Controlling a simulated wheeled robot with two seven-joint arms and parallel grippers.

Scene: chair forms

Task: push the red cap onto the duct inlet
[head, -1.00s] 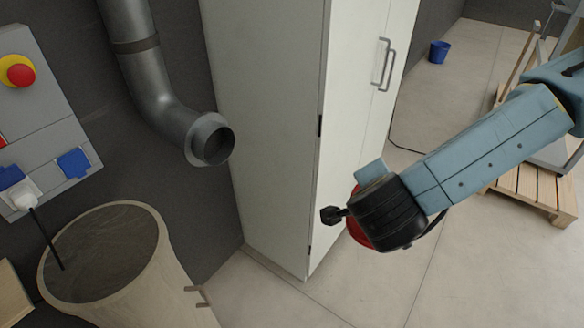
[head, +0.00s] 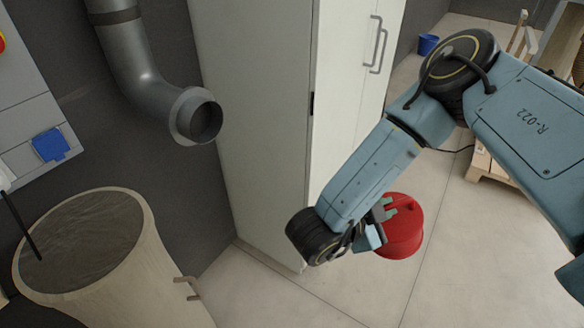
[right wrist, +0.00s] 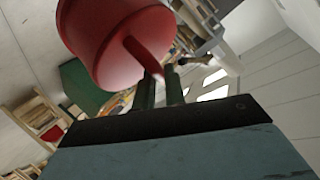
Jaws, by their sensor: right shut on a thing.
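The red cap (head: 402,235) is a round lid, held in the air in front of the cabinet's lower right side. My right gripper (head: 388,208) is shut on the cap's handle bar. In the right wrist view the cap (right wrist: 112,45) fills the upper left, with its bar between the fingers (right wrist: 160,88). The duct inlet (head: 203,120) is the open, flanged end of a grey metal pipe at upper left, facing right and toward me. The cap is well apart from it, lower and to the right. My left gripper is not in view.
A tall white cabinet (head: 250,110) stands right beside the duct inlet. A large round bin (head: 150,240) stands below the duct, and a grey panel with a blue socket (head: 50,145) is on the left. A blue bucket (head: 428,44) is far back.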

